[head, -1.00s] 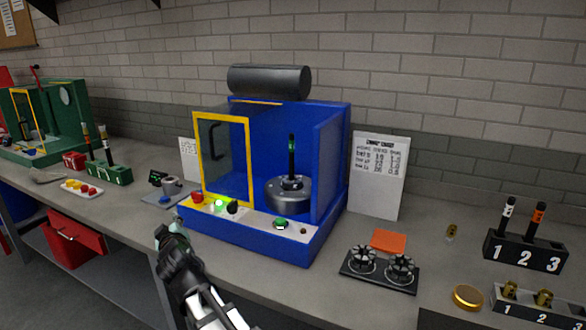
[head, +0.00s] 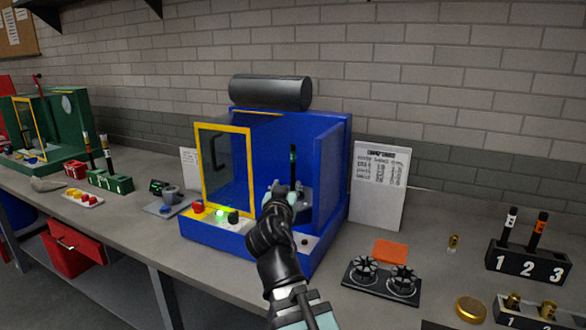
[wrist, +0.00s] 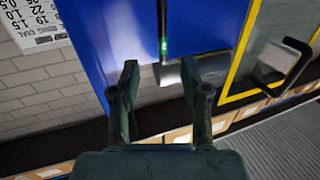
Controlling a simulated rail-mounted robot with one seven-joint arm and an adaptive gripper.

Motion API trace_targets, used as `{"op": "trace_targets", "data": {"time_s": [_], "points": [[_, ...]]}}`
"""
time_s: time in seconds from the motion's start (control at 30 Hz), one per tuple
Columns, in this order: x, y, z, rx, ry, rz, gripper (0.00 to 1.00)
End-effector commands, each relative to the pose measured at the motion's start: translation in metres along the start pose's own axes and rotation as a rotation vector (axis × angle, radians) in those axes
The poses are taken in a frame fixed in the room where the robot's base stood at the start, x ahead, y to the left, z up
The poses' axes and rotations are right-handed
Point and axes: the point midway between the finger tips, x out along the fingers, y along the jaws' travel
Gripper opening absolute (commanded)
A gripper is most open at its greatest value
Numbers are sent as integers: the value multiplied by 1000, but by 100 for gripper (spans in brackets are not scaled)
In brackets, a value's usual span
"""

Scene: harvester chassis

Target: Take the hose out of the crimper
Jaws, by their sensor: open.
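The crimper is a blue machine (head: 330,165) with a yellow-framed clear door (head: 224,128) standing across its left part. The hose (head: 293,160), a thin black upright rod with a green band, stands in the round metal die head (head: 304,196) in the open right part. My gripper (head: 281,190) is in front of the die head and partly hides it, below the hose's green band. In the wrist view my gripper (wrist: 160,84) is open and empty. The hose (wrist: 162,20) shows there beyond the fingertips, roughly in line with the gap between them.
A green lamp (head: 220,214) glows between a red and a black control on the crimper's front panel. A chart (head: 380,185) stands to the right. A black stand with two round dies (head: 383,279) and a numbered hose rack (head: 527,262) lie further right.

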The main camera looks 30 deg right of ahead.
Motion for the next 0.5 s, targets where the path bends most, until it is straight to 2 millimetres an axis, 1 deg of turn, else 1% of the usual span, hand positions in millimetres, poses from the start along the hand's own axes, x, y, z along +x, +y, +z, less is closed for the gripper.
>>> {"op": "trace_targets", "data": {"time_s": [0.03,0.4,0.5], "points": [[5,0,-6,-2,-3,1,46],[31,0,-6,-2,-2,-1,46],[36,0,-6,-2,-2,2,46]]}}
